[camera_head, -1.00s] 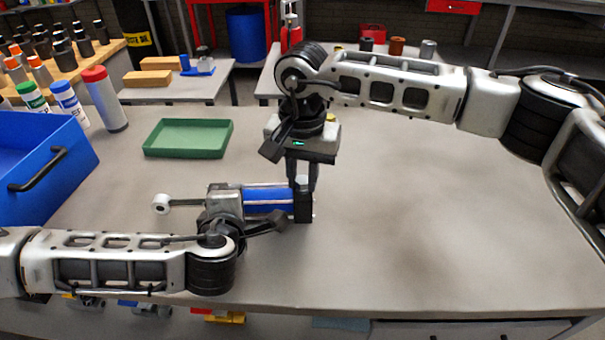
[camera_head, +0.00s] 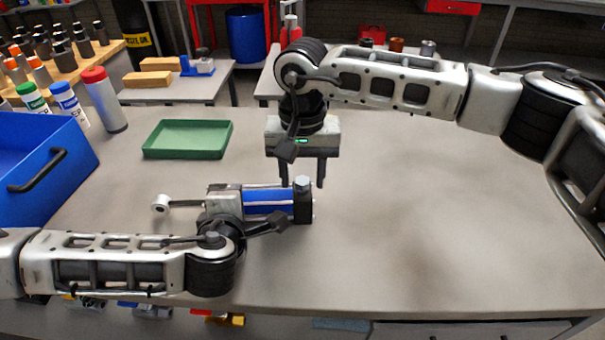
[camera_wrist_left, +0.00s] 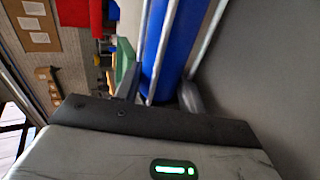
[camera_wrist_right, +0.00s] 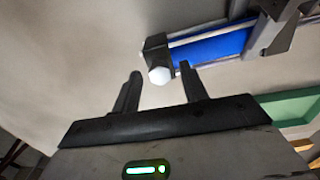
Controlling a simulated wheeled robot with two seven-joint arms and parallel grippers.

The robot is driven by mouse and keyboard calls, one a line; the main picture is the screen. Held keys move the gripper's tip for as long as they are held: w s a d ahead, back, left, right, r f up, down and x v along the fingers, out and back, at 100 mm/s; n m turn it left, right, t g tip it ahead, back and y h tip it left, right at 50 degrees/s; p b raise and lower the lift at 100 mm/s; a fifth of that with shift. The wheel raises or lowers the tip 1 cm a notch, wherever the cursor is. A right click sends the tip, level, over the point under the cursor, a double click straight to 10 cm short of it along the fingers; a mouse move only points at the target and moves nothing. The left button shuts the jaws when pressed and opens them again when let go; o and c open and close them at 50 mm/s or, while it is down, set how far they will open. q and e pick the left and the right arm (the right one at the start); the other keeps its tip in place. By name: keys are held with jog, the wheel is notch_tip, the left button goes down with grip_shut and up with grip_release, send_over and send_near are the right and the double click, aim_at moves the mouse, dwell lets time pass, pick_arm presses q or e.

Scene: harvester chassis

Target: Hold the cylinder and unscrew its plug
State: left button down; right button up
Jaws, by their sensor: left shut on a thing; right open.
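The blue cylinder (camera_head: 266,201) lies level above or on the table, its rod eye (camera_head: 160,204) to the left and a black end block (camera_head: 303,208) to the right. The pale hexagonal plug (camera_head: 302,183) stands on top of that block; it also shows in the right wrist view (camera_wrist_right: 160,76). My left gripper (camera_wrist_left: 160,88) is shut on the blue cylinder; in the head view my wrist hides its fingers. My right gripper (camera_wrist_right: 162,72) is open and empty, pointing down over the plug. Its fingers are apart, on either side of the plug in view, without visible contact.
A green tray (camera_head: 188,153) lies behind the cylinder to the left. A blue bin (camera_head: 85,150) and several bottles (camera_head: 103,99) stand at the far left. The table (camera_head: 430,220) is clear on the right.

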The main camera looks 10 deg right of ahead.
aim_at(302, 180)
notch_tip(302, 180, up, 4)
jog(key=shift+f, duration=0.1)
jog(key=m, duration=0.5)
jog(key=shift+r, duration=0.4)
jog(key=m, duration=0.5)
jog(key=shift+r, duration=0.35)
jog(key=m, duration=0.5)
jog(key=r+m, duration=0.1)
jog(key=m, duration=0.1)
jog(key=shift+m, duration=0.3)
jog(key=m, duration=0.4)
jog(key=shift+r+m, duration=0.25)
jog(key=shift+m, duration=0.15)
jog(key=m, duration=0.4)
jog(key=shift+r+m, duration=0.25)
jog(key=shift+m, duration=0.15)
jog(key=shift+f, duration=3.95)
jog(key=shift+c, duration=0.4)
